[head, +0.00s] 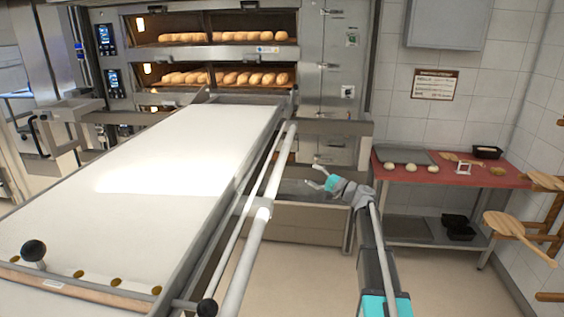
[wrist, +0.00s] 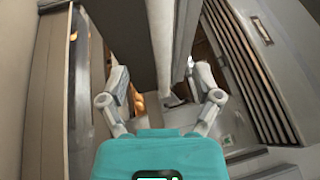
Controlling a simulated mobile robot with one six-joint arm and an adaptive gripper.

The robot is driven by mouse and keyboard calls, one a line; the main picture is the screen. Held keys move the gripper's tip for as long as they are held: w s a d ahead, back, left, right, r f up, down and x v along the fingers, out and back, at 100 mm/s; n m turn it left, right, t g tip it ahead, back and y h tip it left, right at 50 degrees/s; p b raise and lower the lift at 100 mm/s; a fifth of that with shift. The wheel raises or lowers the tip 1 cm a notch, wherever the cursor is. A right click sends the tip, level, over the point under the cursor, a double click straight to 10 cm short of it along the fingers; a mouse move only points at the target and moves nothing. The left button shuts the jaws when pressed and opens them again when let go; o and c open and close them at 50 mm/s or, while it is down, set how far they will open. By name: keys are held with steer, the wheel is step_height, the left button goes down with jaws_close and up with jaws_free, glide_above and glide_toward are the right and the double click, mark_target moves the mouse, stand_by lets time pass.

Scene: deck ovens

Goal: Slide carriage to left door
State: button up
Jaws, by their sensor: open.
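The carriage, a long loader with a white belt (head: 175,160), stands at an angle in front of the deck oven, its far end close to the lower opening. My gripper (head: 318,177) is right of this rail, low before the oven front, open and empty. In the wrist view the open fingers (wrist: 160,84) point toward a grey upright bar (wrist: 165,45) that appears between them. I cannot tell whether they touch it.
The oven has two lit openings with loaves, upper (head: 215,37) and lower (head: 225,77). A red-topped table (head: 450,172) with dough stands at right. Wooden peels (head: 515,226) hang on the right wall.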

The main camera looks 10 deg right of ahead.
mark_target(282, 161)
steer(key=p+x, duration=0.2)
steer(key=x, duration=1.1)
steer(key=shift+w+a+r, duration=0.1)
steer(key=shift+a+r, duration=0.05)
steer(key=shift+a, duration=0.15)
jaws_close()
